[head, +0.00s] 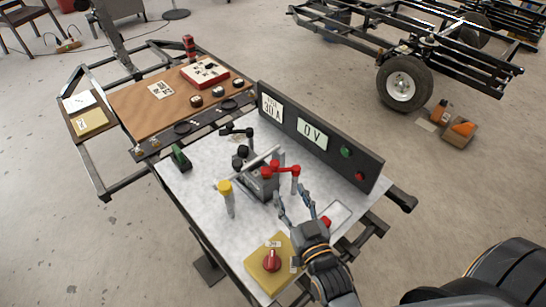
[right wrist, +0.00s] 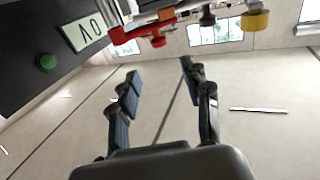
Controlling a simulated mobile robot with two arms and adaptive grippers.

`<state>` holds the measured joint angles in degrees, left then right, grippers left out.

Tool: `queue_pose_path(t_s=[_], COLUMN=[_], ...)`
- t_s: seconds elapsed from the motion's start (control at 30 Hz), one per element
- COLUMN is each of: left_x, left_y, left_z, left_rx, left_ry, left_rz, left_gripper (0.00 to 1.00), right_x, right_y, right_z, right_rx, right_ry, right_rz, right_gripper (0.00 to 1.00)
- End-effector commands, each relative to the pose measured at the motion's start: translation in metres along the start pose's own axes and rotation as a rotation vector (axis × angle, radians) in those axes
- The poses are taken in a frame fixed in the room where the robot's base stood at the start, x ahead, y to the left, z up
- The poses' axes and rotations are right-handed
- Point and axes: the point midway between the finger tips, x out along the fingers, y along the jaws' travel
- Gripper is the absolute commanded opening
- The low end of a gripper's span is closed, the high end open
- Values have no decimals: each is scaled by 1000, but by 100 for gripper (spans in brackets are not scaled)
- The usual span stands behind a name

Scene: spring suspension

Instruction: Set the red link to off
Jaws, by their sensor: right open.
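The red link (head: 283,169), a red bar with red ends, sits at the grey block with terminals in the middle of the bench. It also shows at the top of the right wrist view (right wrist: 143,33). My right gripper (head: 291,192) is open and empty, with its fingertips just in front of the link's right end. In the right wrist view the open fingers (right wrist: 161,72) point toward the link, apart from it. A red knob (head: 271,259) stands on a yellow plate (head: 253,272) with small labels, too small to read. My left gripper is not seen.
A dark panel (head: 370,172) reading 0 V, with green and red buttons, stands behind the link. A yellow-capped post (head: 226,198) is left of it. A red item (head: 326,221) lies on a pale tray right of my gripper. The bench's left front is mostly clear.

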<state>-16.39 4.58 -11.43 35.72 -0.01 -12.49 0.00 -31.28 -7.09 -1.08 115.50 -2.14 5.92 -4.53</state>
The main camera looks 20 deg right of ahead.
Motion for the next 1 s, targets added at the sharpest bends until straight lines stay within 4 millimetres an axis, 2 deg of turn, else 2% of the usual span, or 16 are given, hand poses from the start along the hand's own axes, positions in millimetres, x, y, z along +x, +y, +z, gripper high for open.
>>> queue_pose_path(t_s=[0.03, 0.1, 0.2, 0.33, 0.5, 0.67, 1.0], left_x=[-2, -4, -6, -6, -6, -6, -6], left_y=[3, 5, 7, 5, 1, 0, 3], left_z=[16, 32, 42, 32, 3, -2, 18], left_rx=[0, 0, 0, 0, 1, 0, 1], left_ry=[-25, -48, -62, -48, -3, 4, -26], left_rz=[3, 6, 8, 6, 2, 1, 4], left_gripper=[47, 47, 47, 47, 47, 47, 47], right_x=[11, 25, 48, 75, 102, 116, 119], right_y=[0, 0, 0, 0, 0, 0, 0], right_z=[-3, -2, -2, -2, -1, 0, 0], right_rx=[1, 0, 0, 1, 1, 0, 0], right_ry=[5, 4, 4, 2, 1, -1, -2], right_rz=[0, 0, 0, 0, 0, 0, 0], right_gripper=[48, 48, 48, 48, 48, 48, 48])
